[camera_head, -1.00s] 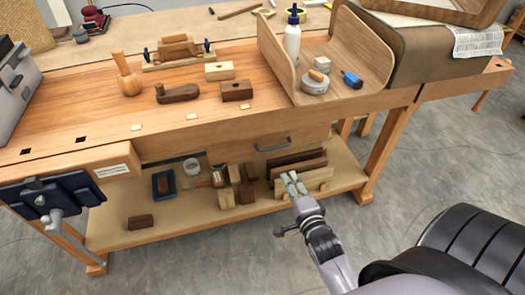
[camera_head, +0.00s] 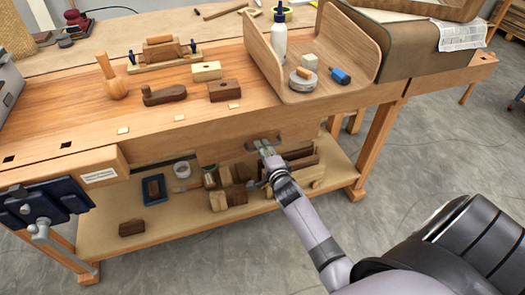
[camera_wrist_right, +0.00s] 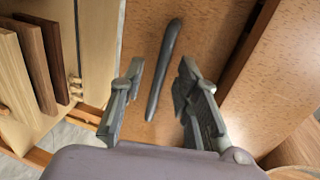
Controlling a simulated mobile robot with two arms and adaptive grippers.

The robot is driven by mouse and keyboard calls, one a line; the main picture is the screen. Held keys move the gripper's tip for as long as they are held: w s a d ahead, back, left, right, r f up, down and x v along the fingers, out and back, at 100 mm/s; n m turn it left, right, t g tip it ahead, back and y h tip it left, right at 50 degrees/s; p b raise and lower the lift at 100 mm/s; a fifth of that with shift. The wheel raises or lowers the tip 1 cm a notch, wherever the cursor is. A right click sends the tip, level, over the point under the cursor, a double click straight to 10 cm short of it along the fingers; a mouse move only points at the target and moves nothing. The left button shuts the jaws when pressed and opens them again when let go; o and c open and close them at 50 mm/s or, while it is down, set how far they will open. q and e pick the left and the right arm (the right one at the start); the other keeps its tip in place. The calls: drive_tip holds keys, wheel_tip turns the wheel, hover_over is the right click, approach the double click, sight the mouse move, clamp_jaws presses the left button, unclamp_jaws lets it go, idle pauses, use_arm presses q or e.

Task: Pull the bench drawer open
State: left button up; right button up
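The bench drawer (camera_head: 225,150) is a wooden front under the bench top, and it looks shut. It has a dark grey bar handle (camera_head: 256,143). My right gripper (camera_head: 264,148) is at the handle in the head view and partly covers it. In the right wrist view the gripper (camera_wrist_right: 155,95) is open, with a finger on each side of the handle (camera_wrist_right: 165,68). The handle runs lengthwise between the fingers with gaps on both sides; I cannot tell whether it lies fully within their depth. My left gripper is not in view.
A lower shelf (camera_head: 105,232) with wood blocks and dark boards lies below the drawer. A blue vise (camera_head: 40,205) sticks out at the left. A curved wooden form (camera_head: 350,45) with a white bottle (camera_head: 279,40) stands on top.

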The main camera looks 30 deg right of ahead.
drive_tip(key=shift+w+d, duration=0.1)
drive_tip(key=shift+w, duration=0.25)
drive_tip(key=shift+c, duration=0.2)
clamp_jaws()
idle(0.5)
